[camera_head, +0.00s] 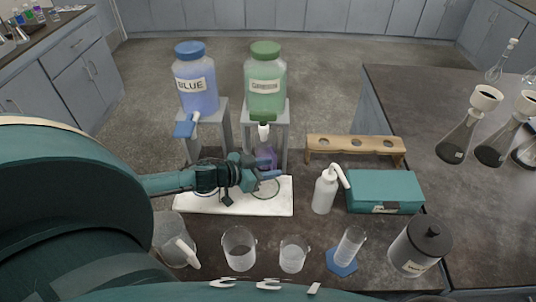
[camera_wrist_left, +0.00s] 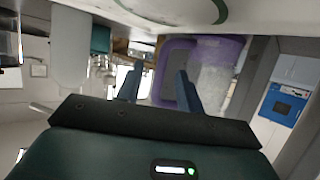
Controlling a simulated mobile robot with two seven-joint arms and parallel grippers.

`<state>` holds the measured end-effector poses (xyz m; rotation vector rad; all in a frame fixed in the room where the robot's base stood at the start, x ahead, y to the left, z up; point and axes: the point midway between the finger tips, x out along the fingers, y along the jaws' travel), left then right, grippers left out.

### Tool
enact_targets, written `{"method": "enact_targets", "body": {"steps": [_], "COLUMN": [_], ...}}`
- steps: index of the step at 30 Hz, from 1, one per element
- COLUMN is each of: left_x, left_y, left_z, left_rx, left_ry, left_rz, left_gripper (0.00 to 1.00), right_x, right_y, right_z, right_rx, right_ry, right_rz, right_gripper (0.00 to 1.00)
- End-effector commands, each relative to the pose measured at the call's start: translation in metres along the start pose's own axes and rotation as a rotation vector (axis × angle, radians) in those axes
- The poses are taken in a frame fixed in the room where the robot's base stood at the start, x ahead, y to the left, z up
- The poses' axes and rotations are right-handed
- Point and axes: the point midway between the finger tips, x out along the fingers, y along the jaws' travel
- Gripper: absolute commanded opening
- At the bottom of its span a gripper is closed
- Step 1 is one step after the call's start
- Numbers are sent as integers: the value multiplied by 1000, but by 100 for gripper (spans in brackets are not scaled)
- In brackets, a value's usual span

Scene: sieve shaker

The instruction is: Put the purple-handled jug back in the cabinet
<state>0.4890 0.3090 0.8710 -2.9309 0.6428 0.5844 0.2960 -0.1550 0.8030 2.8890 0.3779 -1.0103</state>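The purple-handled jug (camera_head: 266,153) stands beneath the green dispenser's spout, partly hidden by my left gripper. In the left wrist view, the clear jug body (camera_wrist_left: 210,75) has purple edging, and the purple handle (camera_wrist_left: 158,75) shows near the fingers. My left gripper (camera_head: 258,176) reaches in from the left above the white tray (camera_head: 240,206). Its two fingers (camera_wrist_left: 158,88) are spread apart, with the handle showing in the gap between them; no firm contact is visible. Grey cabinets (camera_head: 80,60) stand at the left. My right gripper is not in view.
Blue (camera_head: 196,88) and green (camera_head: 265,88) dispensers stand on grey stands behind the tray. A wash bottle (camera_head: 325,190), teal box (camera_head: 385,190) and wooden rack (camera_head: 355,150) are on the right. Several glass vessels, including a beaker (camera_head: 239,248), line the front.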

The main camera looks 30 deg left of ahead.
Motion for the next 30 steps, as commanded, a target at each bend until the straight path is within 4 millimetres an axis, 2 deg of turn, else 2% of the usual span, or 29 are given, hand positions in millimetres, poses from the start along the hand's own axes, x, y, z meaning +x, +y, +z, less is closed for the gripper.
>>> {"method": "enact_targets", "body": {"steps": [8,21,30], "left_x": [2,2,2], "left_y": [0,0,0], "left_z": [0,0,0], "left_rx": [0,0,0], "left_ry": [0,0,0], "left_rz": [0,0,1], "left_gripper": [37,1,0], "right_x": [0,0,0], "right_y": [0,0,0], "right_z": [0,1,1], "right_rx": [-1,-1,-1], "right_ry": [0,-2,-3], "right_rz": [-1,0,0], "right_gripper": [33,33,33]}}
